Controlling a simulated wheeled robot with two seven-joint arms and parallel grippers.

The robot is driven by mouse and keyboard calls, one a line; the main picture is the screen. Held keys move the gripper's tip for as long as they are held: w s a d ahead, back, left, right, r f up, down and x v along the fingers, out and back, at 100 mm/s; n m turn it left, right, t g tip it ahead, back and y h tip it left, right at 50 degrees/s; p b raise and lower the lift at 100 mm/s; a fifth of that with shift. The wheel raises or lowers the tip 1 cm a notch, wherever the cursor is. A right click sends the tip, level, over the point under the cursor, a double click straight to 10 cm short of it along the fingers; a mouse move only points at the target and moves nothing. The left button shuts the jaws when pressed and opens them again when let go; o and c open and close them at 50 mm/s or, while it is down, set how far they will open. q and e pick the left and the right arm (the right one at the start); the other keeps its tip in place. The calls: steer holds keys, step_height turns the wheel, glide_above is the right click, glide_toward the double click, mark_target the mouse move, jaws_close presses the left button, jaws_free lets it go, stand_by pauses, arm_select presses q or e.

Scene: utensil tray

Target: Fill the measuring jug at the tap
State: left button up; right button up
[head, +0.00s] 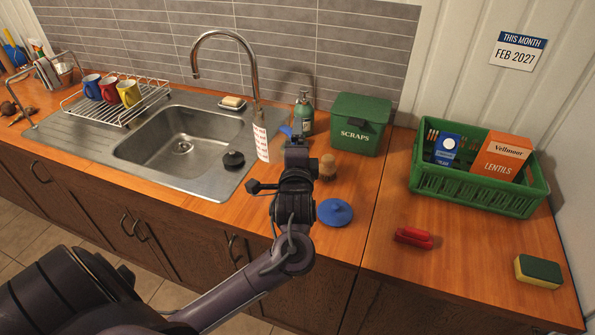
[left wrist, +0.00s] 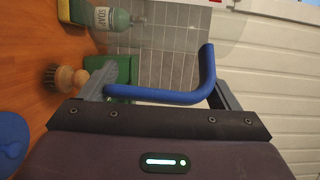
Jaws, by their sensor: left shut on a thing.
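The measuring jug (head: 262,141) shows in the head view as a clear body with red print, just right of the sink and in front of the tap's base. My left gripper (head: 297,148) is shut on its blue handle (left wrist: 150,94), which crosses between the fingers in the left wrist view. The gripper hides part of the jug, and I cannot tell if there is water in it. The tap (head: 254,72) arches left, its spout end over the sink basin (head: 170,150). The jug is apart from the spout end, to its right. My right gripper is not in view.
A soap bottle (head: 304,116), green SCRAPS bin (head: 358,124), wooden brush (head: 327,166) and blue disc (head: 334,212) are near the gripper. A black round thing (head: 233,159) sits at the sink's right rim. A mug rack (head: 117,105) stands left. A green crate (head: 480,186) stands right.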

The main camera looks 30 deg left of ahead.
arm_select(q)
step_height(320, 180, up, 6)
steer(key=shift+f, duration=0.15)
stand_by(0.3)
